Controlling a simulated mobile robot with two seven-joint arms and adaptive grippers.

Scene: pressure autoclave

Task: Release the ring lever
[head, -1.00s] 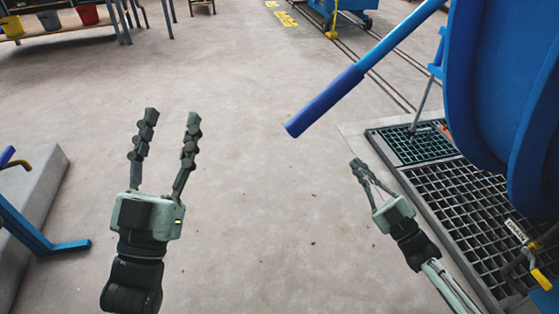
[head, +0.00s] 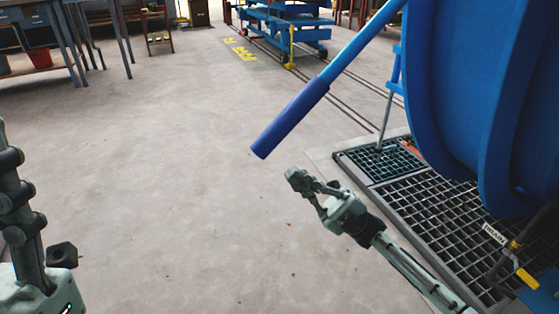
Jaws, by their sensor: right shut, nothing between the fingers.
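The ring lever is a blue bar with a thicker dark blue grip (head: 290,120). It slants from the upper right down to a free end near the middle of the head view. Its upper end runs out of the top of the picture beside the big blue round autoclave body (head: 440,90). My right gripper (head: 296,179) is shut and empty, just below and right of the grip's free end, with a visible gap between them. My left gripper (head: 45,235) is large at the left edge, partly cut off, with its fingers apart and empty, away from the lever.
Dark floor grating (head: 430,215) lies under the autoclave at the right, with a yellow-handled drain valve (head: 525,277). A blue cart (head: 275,25) stands on rails at the back. Workbenches (head: 60,60) stand at the back left. The middle floor is clear.

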